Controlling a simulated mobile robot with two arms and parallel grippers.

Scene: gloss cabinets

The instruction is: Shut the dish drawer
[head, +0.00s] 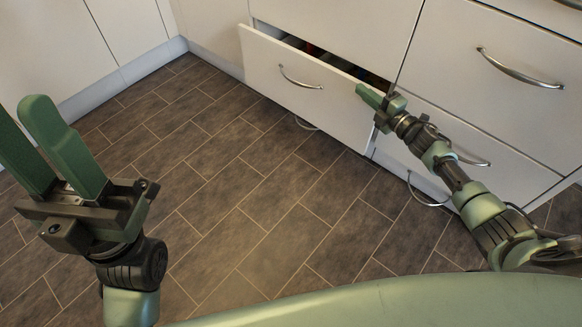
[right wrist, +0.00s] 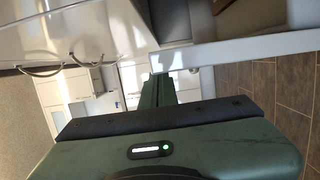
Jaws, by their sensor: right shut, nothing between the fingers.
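The dish drawer (head: 300,86) is a white drawer with a curved metal handle, low in the cabinet run. It stands part way out, with dark and coloured contents just visible in the gap behind its front. My right gripper (head: 367,95) is shut and empty at the right end of the drawer front, near its top edge; I cannot tell whether it touches. In the right wrist view my right gripper (right wrist: 157,82) points towards a white panel edge. My left gripper (head: 62,150) is open and empty at the left, in front of the floor and far from the drawer.
Closed white drawers (head: 490,75) with curved metal handles stand to the right of the open drawer. White cabinets (head: 50,45) run along the left. The dark tiled floor (head: 235,190) in front of the drawer is clear.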

